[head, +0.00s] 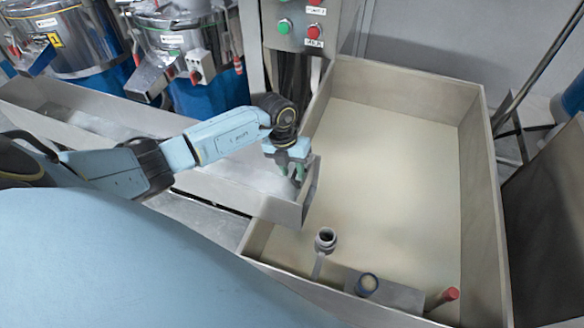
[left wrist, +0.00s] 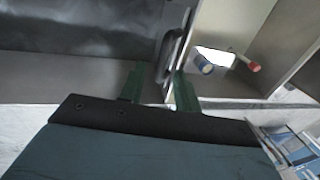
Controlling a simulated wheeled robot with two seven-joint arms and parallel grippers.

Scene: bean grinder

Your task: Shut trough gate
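The long grey trough (head: 235,195) runs from the upper left to the large basin in the head view. At its basin end stands a thin upright gate panel (head: 311,190). In the left wrist view the gate (left wrist: 173,75) shows nearly edge-on, with a dark curved handle (left wrist: 171,48). I cannot tell how far the gate stands open. My left gripper (head: 292,168) is over the trough's end, right at the gate. In the left wrist view its green fingers (left wrist: 158,78) are apart, with the gate's near edge and handle between them in the picture. Contact cannot be made out. My right gripper is not in view.
The large basin (head: 480,190) with a pale floor lies to the right. A control box (head: 302,22) and metal drums (head: 180,42) stand behind.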

